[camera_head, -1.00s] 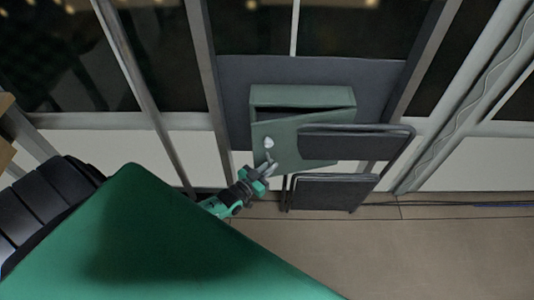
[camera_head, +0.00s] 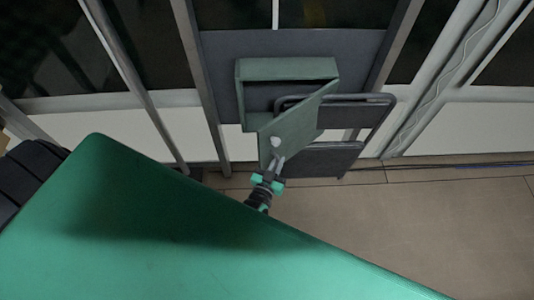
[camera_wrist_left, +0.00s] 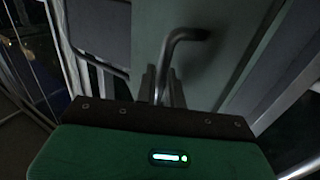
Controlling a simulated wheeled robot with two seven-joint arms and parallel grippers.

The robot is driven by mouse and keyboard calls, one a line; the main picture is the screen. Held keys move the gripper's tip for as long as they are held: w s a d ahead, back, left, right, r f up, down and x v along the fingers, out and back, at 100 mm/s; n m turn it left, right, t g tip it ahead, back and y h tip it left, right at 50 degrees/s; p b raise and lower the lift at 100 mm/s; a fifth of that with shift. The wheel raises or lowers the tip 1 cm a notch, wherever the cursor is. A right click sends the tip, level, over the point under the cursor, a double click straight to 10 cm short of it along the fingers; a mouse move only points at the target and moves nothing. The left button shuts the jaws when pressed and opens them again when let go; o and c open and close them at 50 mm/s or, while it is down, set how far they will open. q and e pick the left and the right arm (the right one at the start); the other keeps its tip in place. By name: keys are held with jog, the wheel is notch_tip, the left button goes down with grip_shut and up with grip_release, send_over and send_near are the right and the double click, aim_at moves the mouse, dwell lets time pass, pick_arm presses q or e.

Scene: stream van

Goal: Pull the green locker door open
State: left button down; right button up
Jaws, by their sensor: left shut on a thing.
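The green locker (camera_head: 285,68) is fixed to a dark panel on the wall. Its green door (camera_head: 298,122) stands swung out on its right side, and a dark gap shows the inside. A pale patch is on the door's outer face. My left gripper (camera_head: 276,166) is at the free lower-left part of the door. In the left wrist view, the gripper's fingers (camera_wrist_left: 162,85) are shut on a bent metal handle (camera_wrist_left: 175,45), with the green door (camera_wrist_left: 225,45) behind it. The locker's contents cannot be made out. My right gripper is not in view.
A dark folding chair (camera_head: 360,112) stands just behind and right of the open door, partly hidden by it. Metal posts and dark windows line the wall. The brown floor (camera_head: 430,215) to the right is clear, with a cable along the wall.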

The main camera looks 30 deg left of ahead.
pick_arm(q)
jog(key=s+d, duration=0.1)
jog(key=d, duration=0.6)
jog(key=shift+d, duration=0.4)
jog(key=c, duration=1.9)
grip_release()
jog(key=shift+s, duration=0.1)
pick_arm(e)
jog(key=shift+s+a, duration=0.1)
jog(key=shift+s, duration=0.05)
